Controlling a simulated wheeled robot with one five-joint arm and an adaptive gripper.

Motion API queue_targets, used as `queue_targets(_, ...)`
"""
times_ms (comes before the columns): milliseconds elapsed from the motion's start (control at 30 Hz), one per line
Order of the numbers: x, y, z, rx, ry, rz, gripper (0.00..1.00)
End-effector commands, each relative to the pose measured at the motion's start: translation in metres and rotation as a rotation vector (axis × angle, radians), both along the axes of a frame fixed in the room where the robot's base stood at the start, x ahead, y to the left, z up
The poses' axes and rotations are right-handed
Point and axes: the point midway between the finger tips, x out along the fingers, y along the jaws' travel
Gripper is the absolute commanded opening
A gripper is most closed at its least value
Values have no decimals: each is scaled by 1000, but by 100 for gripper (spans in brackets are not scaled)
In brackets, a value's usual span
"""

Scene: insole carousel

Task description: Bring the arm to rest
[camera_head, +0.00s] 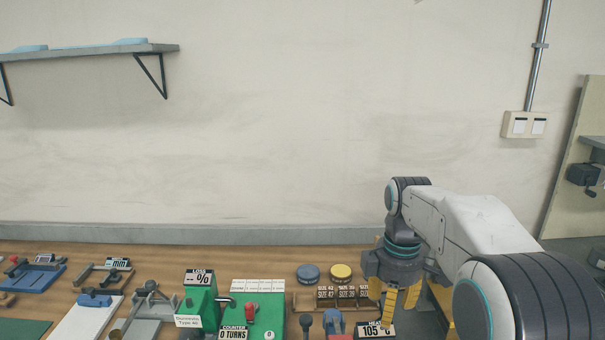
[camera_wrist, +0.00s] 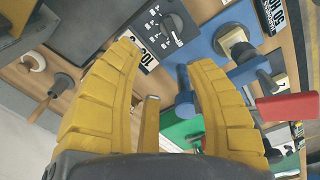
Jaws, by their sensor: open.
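My white and dark arm reaches in from the right in the head view. My gripper (camera_head: 399,303) has yellow fingers that hang downward over the right part of the wooden workbench (camera_head: 100,253). The wrist view shows the two yellow fingers of my gripper (camera_wrist: 158,75) spread apart, with nothing between them. Below the fingers are a dark plate device with a knob (camera_wrist: 172,22) and a display label. In the head view a display reading 105 (camera_head: 373,329) stands just left of the fingers. My gripper partly hides the bench behind it.
A green machine (camera_head: 197,300) with a "-- %" display and a green counter unit (camera_head: 262,312) stand left of my gripper. Blue (camera_head: 308,273) and yellow (camera_head: 341,271) round tins stand behind size-labelled blocks. A shelf (camera_head: 90,52) hangs upper left. The air above the bench is clear.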

Motion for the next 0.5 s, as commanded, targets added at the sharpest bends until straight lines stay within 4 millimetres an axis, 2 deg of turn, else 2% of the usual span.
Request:
queue_targets(133, 5, 0, -12, 20, -27, -311, 49)
queue_targets(267, -10, 0, -41, 27, 7, -591, 49)
queue_targets(400, -48, 0, -65, 26, 38, -892, 49)
queue_targets(500, -84, 0, -69, 30, 37, -1055, 49)
